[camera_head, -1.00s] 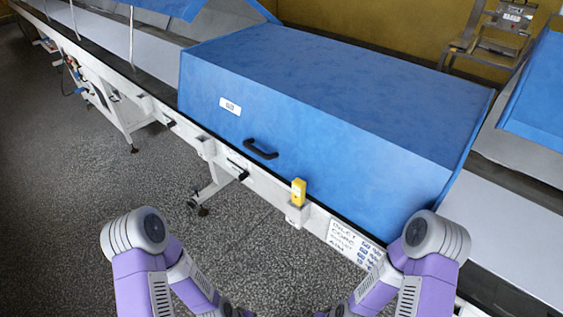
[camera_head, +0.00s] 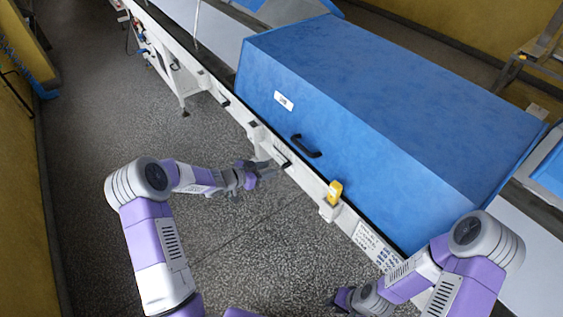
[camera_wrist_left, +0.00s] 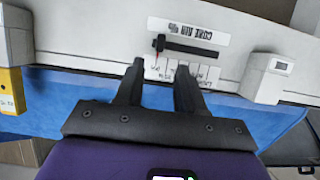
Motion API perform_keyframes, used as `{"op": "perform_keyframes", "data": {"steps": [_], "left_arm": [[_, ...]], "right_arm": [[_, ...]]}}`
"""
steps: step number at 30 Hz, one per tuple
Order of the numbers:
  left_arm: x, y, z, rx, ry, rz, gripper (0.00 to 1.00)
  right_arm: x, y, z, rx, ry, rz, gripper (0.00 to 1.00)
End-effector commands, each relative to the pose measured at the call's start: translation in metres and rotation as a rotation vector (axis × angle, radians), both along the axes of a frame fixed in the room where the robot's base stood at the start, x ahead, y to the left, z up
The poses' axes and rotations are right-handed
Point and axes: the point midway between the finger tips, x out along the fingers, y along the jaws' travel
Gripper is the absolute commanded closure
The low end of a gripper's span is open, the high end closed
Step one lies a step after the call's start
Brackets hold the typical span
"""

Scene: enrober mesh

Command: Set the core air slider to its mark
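The core air slider (camera_wrist_left: 160,43) shows in the left wrist view as a dark knob with a red pointer at the left end of a black slot (camera_wrist_left: 192,49). A CORE AIR label (camera_wrist_left: 195,32), upside down, is above the slot and a marked scale (camera_wrist_left: 182,70) below it. I cannot read which line is the mark. My left gripper (camera_wrist_left: 160,66) is open and empty, its fingertips just short of the slider, which lies between them in the picture. In the head view the left gripper (camera_head: 272,169) is beside the white rail. My right gripper (camera_head: 340,299) is low; its fingers are unclear.
The white rail (camera_head: 308,179) carries a yellow box (camera_head: 335,193) and a printed notice (camera_head: 370,243). A blue hood (camera_head: 370,110) with a black handle (camera_head: 306,147) stands behind. White blocks, one at right (camera_wrist_left: 268,75), flank the slider. Open floor lies left.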

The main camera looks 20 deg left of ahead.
Motion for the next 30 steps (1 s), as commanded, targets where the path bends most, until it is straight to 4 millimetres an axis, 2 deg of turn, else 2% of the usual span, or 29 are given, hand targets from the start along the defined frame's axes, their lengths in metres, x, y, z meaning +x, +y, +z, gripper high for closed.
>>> {"op": "perform_keyframes", "data": {"steps": [15, 25, 26, 30], "left_arm": [[0.049, -0.039, -0.027, 0.002, -0.001, -0.003, 0.62], [0.053, -0.042, -0.029, 0.002, 0.0, -0.003, 0.62], [0.053, -0.042, -0.029, 0.002, 0.0, -0.003, 0.63], [0.053, -0.042, -0.029, 0.001, 0.0, -0.003, 0.85]], "right_arm": [[0.0, 0.0, -0.008, 0.0, 0.0, 0.0, 0.71], [0.0, 0.0, -0.008, 0.0, 0.0, 0.0, 0.71], [0.0, 0.0, -0.008, 0.0, 0.0, 0.0, 0.71], [0.0, 0.0, -0.008, 0.0, 0.0, 0.0, 0.71]]}}
